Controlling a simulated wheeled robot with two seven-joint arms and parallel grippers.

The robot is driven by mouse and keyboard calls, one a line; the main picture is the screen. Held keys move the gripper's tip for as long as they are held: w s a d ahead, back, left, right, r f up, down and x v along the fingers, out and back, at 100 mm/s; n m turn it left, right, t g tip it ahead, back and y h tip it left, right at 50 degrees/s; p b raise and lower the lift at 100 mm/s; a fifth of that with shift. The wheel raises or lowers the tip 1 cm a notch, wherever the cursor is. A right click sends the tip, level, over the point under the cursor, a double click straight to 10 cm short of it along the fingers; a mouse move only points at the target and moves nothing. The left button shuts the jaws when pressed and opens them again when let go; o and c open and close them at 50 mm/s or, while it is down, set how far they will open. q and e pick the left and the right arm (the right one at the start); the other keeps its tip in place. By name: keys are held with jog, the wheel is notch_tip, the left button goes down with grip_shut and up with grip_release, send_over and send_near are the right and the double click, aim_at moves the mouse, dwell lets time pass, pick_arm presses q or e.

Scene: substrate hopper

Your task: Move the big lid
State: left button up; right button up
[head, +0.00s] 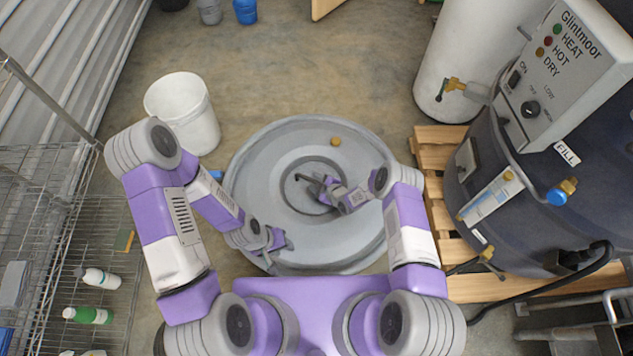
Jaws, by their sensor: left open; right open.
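The big lid (265,165) is a large round grey disc with raised rings, lying flat in front of me in the head view. A dark handle (304,178) shows near its middle, partly hidden by my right gripper. My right gripper (325,186) is open at the lid's centre, close beside the handle; I cannot tell whether it touches it. My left gripper (279,246) is open over the lid's near left part, close to the rim.
A white bucket (183,112) stands left of the lid. A wire shelf (70,240) with bottles is further left. A wooden pallet (438,150) carrying a dark tank (540,220) borders the right. Open concrete floor (290,60) lies beyond the lid.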

jog(key=shift+s+d+f, duration=0.1)
jog(key=shift+s+f, duration=0.1)
jog(key=p+v, duration=0.3)
jog(key=v, duration=0.4)
jog(key=shift+r+p, duration=0.35)
jog(key=shift+r, duration=0.05)
jog(key=shift+d, duration=0.1)
jog(key=s+d+r+m+g+h+p, duration=0.1)
jog(key=s+d+r+m+g+p, duration=0.1)
jog(key=s+r+m, duration=0.7)
jog(key=s+d+r+m+g+h+p, duration=0.1)
jog(key=s+r+m+g, duration=0.5)
jog(key=s, duration=0.8)
notch_tip(320, 180, up, 5)
jog(key=d+m+p, duration=0.1)
jog(key=m+p, duration=0.1)
jog(key=m, duration=0.1)
jog(key=shift+s+f+h+p, duration=0.2)
jog(key=shift+s+h+p, duration=0.1)
jog(key=shift+h+p, duration=0.1)
jog(key=shift+d, duration=0.15)
